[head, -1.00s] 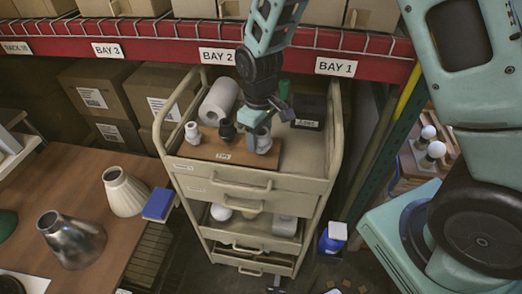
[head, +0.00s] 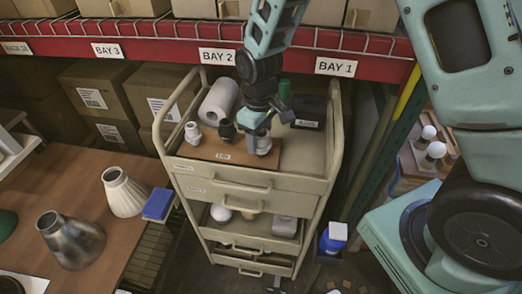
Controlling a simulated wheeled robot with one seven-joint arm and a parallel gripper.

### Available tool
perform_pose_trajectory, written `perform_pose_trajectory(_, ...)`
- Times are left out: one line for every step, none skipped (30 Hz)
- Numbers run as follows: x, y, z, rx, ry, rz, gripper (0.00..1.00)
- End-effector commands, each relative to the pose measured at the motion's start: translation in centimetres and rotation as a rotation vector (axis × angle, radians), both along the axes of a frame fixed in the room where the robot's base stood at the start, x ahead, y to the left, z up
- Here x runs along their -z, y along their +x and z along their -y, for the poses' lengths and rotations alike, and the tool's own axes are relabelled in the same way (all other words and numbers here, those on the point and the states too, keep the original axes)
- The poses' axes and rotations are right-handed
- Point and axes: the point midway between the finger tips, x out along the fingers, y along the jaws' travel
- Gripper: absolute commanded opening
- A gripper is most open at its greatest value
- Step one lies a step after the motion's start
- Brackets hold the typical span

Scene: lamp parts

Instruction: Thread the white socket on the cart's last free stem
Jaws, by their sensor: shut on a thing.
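My gripper (head: 262,133) is over the right end of the wooden board (head: 214,152) on the cart top. It is shut on the white socket (head: 264,148), which shows below the fingers at the right of the board. The fingers hide the socket's upper part, and its base and any stem under it cannot be made out. The socket looks upright. A second white socket (head: 193,133) stands at the board's left end, and a dark socket (head: 227,130) stands between the two, close to my gripper.
The beige cart (head: 255,183) has raised side rails near my arm. A paper roll (head: 218,102) lies behind the board, with a black box (head: 309,112) at the back right. The cart top right of the board is clear. A red shelf beam (head: 155,52) runs behind.

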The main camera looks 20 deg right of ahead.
Motion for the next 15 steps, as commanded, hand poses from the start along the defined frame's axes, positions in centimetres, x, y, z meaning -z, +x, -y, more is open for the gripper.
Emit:
perform_pose_trajectory(0.16, -0.05, 0.01, 0.000, -0.001, -0.002, 0.38)
perform_pose_trajectory(0.17, -0.06, 0.00, 0.000, -0.001, -0.002, 0.29)
perform_pose_trajectory(0.18, -0.07, 0.01, 0.000, 0.000, -0.002, 0.25)
perform_pose_trajectory(0.19, -0.07, 0.01, 0.000, 0.000, -0.002, 0.24)
perform_pose_trajectory(0.19, -0.07, 0.01, 0.000, 0.000, -0.002, 0.24)
perform_pose_trajectory(0.21, -0.07, 0.01, 0.000, 0.000, -0.002, 0.24)
perform_pose_trajectory(0.22, -0.07, 0.01, 0.000, 0.000, -0.002, 0.24)
perform_pose_trajectory(0.24, -0.09, 0.01, 0.000, -0.001, -0.003, 0.24)
perform_pose_trajectory(0.26, -0.09, 0.01, 0.000, -0.001, -0.003, 0.24)
perform_pose_trajectory(0.29, -0.10, 0.02, 0.000, -0.001, -0.003, 0.24)
perform_pose_trajectory(0.32, -0.10, 0.03, 0.000, -0.001, -0.003, 0.24)
perform_pose_trajectory(0.36, -0.10, 0.03, 0.000, -0.001, -0.003, 0.24)
perform_pose_trajectory(0.40, -0.11, 0.04, 0.000, -0.001, -0.004, 0.24)
perform_pose_trajectory(0.43, -0.12, 0.04, 0.000, -0.001, -0.004, 0.24)
perform_pose_trajectory(0.48, -0.12, 0.05, 0.000, -0.001, -0.004, 0.24)
